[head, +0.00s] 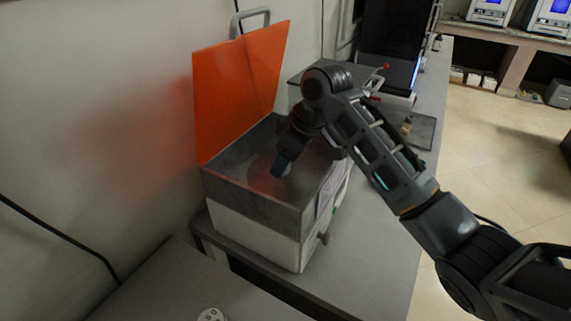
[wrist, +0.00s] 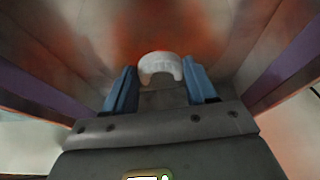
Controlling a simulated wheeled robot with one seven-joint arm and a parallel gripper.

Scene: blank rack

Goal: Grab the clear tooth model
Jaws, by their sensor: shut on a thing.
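The clear tooth model (wrist: 160,64) shows in the wrist view as a pale, whitish arch with a toothed lower edge. It sits between the tips of the two blue fingers. My gripper (wrist: 160,82) is shut on it. In the head view my gripper (head: 281,168) points down into the open box (head: 301,223), which has dark upper walls and a white lower part. The model cannot be made out in the head view. The box's orange lid (head: 238,88) stands open against the wall side.
The box walls stand close around my gripper. The grey bench (head: 376,265) continues to the right and back. A dark tray (head: 424,130) and a dark machine (head: 393,45) lie behind. A round white piece (head: 210,314) lies on the near grey surface (head: 165,285).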

